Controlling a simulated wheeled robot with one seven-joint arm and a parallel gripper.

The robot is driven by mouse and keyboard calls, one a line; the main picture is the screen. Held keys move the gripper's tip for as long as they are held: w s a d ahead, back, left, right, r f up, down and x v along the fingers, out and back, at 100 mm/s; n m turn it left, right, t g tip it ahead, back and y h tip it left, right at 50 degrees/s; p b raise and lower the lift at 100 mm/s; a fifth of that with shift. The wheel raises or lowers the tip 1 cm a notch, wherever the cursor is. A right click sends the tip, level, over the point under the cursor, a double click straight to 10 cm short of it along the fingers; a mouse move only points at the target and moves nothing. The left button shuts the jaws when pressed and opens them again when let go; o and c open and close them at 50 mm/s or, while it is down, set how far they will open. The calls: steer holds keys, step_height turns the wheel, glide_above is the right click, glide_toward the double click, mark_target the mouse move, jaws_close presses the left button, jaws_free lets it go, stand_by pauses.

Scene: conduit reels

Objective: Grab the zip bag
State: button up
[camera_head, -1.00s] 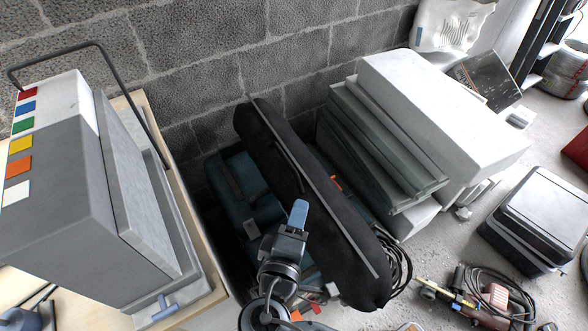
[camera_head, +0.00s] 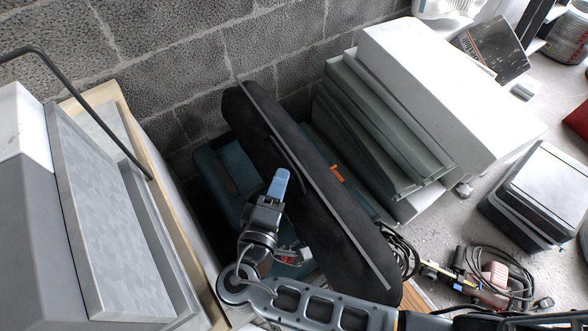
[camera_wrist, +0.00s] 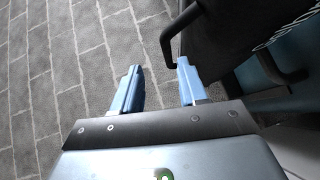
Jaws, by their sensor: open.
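A long black bag (camera_head: 285,160) with a grey strip along its length leans diagonally over teal cases; I take it for the zip bag. It has a dark strap handle (camera_head: 292,165) on its side. My gripper (camera_head: 279,182) is in front of the bag's middle in the head view. In the wrist view my gripper (camera_wrist: 159,75) has two blue fingers apart with nothing between them. A black handle loop (camera_wrist: 180,30) stands by the right finger, against a dark surface with white lettering (camera_wrist: 285,30). I cannot tell whether finger and handle touch.
Teal cases (camera_head: 215,175) lie below the bag. Grey-green panels (camera_head: 385,125) and a long white box (camera_head: 440,75) stand to the right. A grey cabinet (camera_head: 20,210) stands left. A block wall (camera_head: 160,60) is behind. Tools and cables (camera_head: 495,275) lie on the floor at right.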

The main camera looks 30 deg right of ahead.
mark_target(287, 165)
steer(key=shift+f+p+x, duration=0.15)
steer(key=shift+f+x, duration=0.05)
steer(key=shift+x, duration=1.1)
steer(key=shift+f+p+x, duration=0.1)
steer(key=shift+f+x, duration=0.05)
steer(key=shift+x, duration=1.1)
steer(key=shift+f+p+x, duration=0.15)
steer(key=shift+f+x, duration=0.05)
steer(key=shift+x, duration=1.1)
jaws_close()
steer(key=shift+a, duration=0.1)
steer(key=shift+r, duration=0.1)
